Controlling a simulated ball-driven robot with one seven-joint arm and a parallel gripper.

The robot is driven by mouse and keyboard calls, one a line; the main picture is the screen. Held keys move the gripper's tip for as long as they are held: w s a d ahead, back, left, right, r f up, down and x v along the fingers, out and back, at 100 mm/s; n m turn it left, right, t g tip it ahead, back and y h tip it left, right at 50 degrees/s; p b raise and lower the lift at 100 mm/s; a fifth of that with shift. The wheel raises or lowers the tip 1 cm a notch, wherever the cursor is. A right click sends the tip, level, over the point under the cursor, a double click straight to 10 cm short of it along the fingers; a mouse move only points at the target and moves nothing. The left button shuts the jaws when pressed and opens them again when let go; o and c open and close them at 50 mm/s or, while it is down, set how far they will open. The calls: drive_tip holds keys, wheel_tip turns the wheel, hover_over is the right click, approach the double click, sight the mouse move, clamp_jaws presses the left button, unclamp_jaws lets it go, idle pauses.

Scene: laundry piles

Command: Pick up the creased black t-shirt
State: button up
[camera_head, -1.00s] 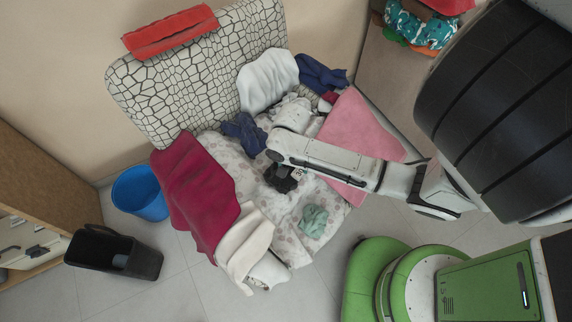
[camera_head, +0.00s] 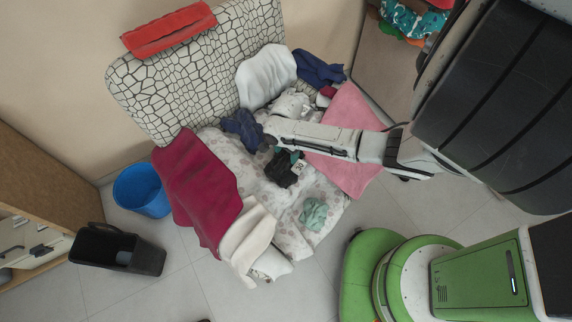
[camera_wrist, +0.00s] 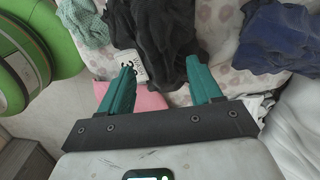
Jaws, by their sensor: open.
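The creased black t-shirt (camera_head: 282,170) lies crumpled on the middle of the couch seat. In the wrist view the black t-shirt (camera_wrist: 155,30) is at the top, just beyond the teal fingertips. My gripper (camera_wrist: 160,68) is open, its fingers apart and pointing at the near edge of the shirt. Nothing is held between them. In the head view my arm reaches in from the right, and its end partly hides the couch behind the shirt.
A blue bucket (camera_head: 142,190) and black bin (camera_head: 115,250) stand on the floor.

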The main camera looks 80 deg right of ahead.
sight(286, 159)
drive_tip(key=shift+a+f, duration=0.1)
drive_tip(key=shift+f, duration=1.75)
drive_tip(key=shift+c, duration=0.3)
clamp_jaws()
